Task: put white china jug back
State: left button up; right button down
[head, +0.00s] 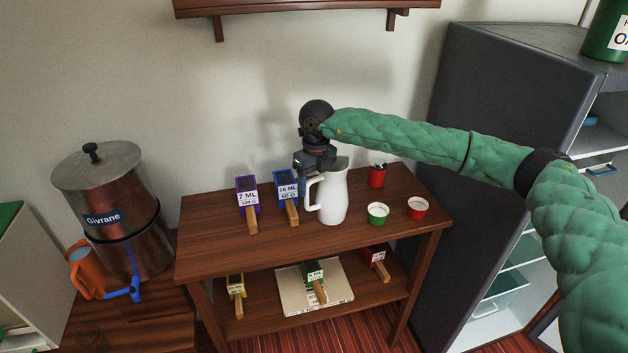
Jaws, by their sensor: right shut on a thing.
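The white china jug (333,199) is upright at the middle of the dark wooden table's top (285,232), with its handle toward the left. My right gripper (313,176) comes down from above at the jug's handle side and is shut on the jug near the top of the handle. The gripper's fingertips are partly hidden against the jug and the blue scoop behind. Whether the jug's base touches the table top is hard to tell. My left gripper is not in view.
A purple scoop (247,192) and a blue scoop (287,188) lie left of the jug.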

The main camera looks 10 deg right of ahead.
jog(key=shift+f, duration=0.15)
jog(key=shift+f, duration=0.1)
dwell(0.3)
jog(key=shift+c, duration=2)
grip_release()
jog(key=shift+s, duration=0.1)
